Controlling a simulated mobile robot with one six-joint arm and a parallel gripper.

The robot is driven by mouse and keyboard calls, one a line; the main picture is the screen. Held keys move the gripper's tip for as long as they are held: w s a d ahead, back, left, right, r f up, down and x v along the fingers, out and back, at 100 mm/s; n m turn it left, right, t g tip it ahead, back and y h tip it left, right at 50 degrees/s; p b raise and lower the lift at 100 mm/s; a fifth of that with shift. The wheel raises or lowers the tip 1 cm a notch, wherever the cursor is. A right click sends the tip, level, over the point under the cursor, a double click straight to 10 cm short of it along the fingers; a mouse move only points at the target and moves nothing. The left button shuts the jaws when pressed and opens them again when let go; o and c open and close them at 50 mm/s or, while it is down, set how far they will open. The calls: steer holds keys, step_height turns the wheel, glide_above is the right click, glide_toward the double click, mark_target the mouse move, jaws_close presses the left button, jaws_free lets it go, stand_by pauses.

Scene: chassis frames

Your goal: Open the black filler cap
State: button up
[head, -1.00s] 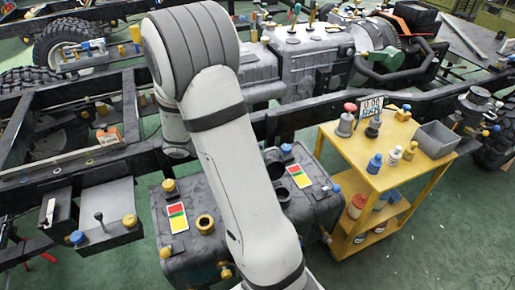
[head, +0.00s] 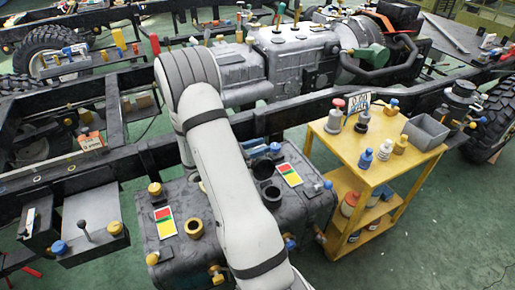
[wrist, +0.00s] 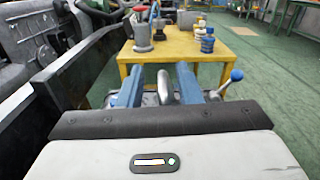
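A dark grey tank (head: 312,214) sits below the chassis rail in the head view. Two black round fittings stand on its top, a front one (head: 271,194) and a rear one (head: 264,167), right beside my arm. I cannot tell which is the cap, or whether it is open. My gripper's blue fingers (head: 262,149) show partly from behind my arm, just past the rear fitting. In the wrist view my gripper (wrist: 160,84) has its fingers apart. A grey rounded piece shows between them with gaps on both sides. No black cap is clear there.
A yellow cart (head: 385,165) with bottles and a grey bin stands right of the tank. A brass ring (head: 194,228) and a yellow cap (head: 155,188) are on the tank's left part. A blue-knobbed lever (wrist: 236,75) is close right of my gripper. The dark rail runs behind.

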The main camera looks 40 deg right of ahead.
steer(key=shift+d, duration=0.3)
steer(key=shift+s, duration=0.1)
jaws_close()
steer(key=shift+r, duration=0.1)
